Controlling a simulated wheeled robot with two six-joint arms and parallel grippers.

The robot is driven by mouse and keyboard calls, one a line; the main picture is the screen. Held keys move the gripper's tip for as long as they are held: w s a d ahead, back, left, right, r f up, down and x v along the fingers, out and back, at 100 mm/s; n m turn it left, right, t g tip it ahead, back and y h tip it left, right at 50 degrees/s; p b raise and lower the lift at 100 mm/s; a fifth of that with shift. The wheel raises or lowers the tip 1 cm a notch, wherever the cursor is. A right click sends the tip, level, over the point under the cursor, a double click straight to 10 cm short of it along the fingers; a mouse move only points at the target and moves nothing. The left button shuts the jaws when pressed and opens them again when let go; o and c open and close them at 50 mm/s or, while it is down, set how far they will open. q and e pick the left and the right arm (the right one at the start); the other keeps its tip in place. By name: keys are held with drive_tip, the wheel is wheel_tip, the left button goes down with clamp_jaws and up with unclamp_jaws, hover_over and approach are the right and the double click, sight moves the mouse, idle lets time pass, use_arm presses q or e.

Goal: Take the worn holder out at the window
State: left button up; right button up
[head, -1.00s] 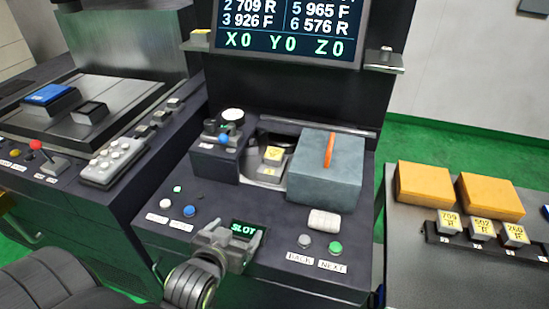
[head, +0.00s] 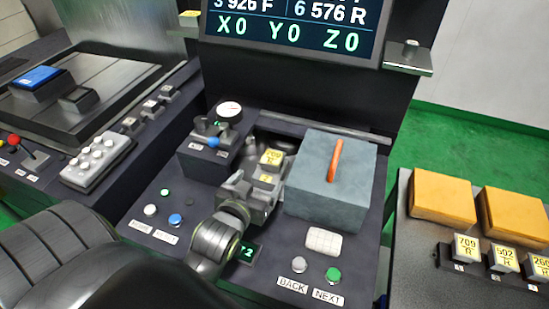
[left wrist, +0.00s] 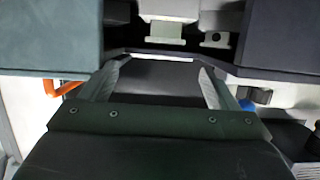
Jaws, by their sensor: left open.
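The worn holder (head: 271,158), a small grey block with a yellow label reading 709, sits in the window between the gauge block and the grey-blue box. A second yellow label reading 2 (head: 265,179) shows just below it. My left gripper (head: 252,186) is open in front of the window, close to the holder. In the left wrist view the two fingers (left wrist: 160,68) are spread with nothing between them. A pale block (left wrist: 168,12), apparently the holder, shows beyond the fingertips at the top. My right gripper is not in view.
The grey-blue box (head: 330,180) with an orange handle stands right of the window. A block with a dial gauge (head: 229,110) and blue knob stands left. BACK and NEXT buttons (head: 333,275) are in front. A rack of labelled holders (head: 502,258) is at right.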

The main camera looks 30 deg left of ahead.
use_arm(q)
approach(272, 158)
drive_tip(key=w, duration=0.2)
drive_tip(key=x, duration=0.2)
drive_tip(key=p+x, duration=0.1)
drive_tip(key=x, duration=0.1)
drive_tip(key=shift+f, duration=0.35)
drive_tip(key=shift+w+f, duration=0.15)
drive_tip(key=shift+w, duration=0.3)
drive_tip(key=x, duration=0.2)
drive_tip(key=p+x, duration=0.1)
drive_tip(key=x, duration=0.1)
drive_tip(key=shift+a, duration=0.35)
drive_tip(key=shift+w+a+f+p, duration=0.2)
drive_tip(key=shift+w+p, duration=0.1)
drive_tip(key=shift+w, duration=0.25)
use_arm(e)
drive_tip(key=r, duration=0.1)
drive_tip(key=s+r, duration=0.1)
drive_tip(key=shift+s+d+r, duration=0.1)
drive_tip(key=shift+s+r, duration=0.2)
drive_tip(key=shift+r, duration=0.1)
use_arm(q)
drive_tip(key=c, duration=1.3)
